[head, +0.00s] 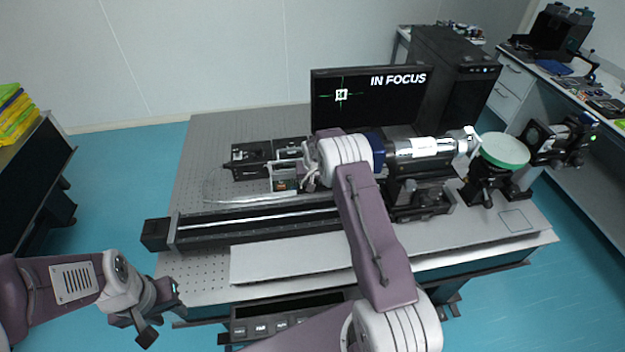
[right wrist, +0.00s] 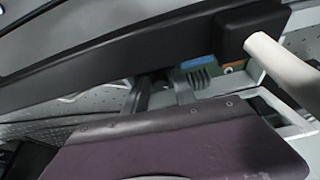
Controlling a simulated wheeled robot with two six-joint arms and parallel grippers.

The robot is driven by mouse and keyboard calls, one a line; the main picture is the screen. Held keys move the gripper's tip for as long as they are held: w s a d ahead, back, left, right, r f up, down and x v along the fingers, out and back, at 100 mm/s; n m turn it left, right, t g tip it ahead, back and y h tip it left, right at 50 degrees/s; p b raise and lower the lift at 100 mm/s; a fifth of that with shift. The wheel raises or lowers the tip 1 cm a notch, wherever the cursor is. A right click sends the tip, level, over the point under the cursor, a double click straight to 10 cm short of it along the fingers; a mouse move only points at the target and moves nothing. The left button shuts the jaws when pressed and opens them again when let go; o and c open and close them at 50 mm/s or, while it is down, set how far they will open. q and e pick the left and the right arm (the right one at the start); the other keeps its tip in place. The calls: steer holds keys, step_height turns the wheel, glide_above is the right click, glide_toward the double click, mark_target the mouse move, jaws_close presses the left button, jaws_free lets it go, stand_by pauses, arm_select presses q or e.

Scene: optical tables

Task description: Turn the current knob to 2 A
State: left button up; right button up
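I cannot make out the current knob or a 2 A mark in either view. A small boxy unit with a tiny lit display (head: 286,184) sits mid-table in the head view, partly behind my right arm. My left gripper (head: 162,312) is at the lower left, off the table's front left corner, with its dark fingers apart and nothing between them. My right arm reaches up over the table's middle; I cannot clearly make out its fingers. The right wrist view shows a dark bar, a white rod and a purple surface close up.
The perforated optical table (head: 208,140) carries a long black rail (head: 255,222) and a monitor (head: 335,108) reading "IN FOCUS". A round green-rimmed disc (head: 505,150) stands at the right. A side bench with yellow items (head: 15,115) is at far left. The table's back left is clear.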

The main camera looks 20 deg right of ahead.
jaws_close()
steer(key=m+b, duration=0.1)
steer(key=b, duration=0.1)
steer(key=m+h+b, duration=0.1)
steer(key=b, duration=0.1)
steer(key=m+b, duration=0.1)
steer(key=b, duration=0.1)
steer(key=shift+w+a+f+m, duration=0.2)
steer(key=shift+f+m, duration=0.1)
steer(key=shift+r+m+g, duration=0.15)
steer(key=shift+m+g, duration=0.15)
steer(key=shift+r+h, duration=0.2)
steer(key=shift+h, duration=0.1)
jaws_free()
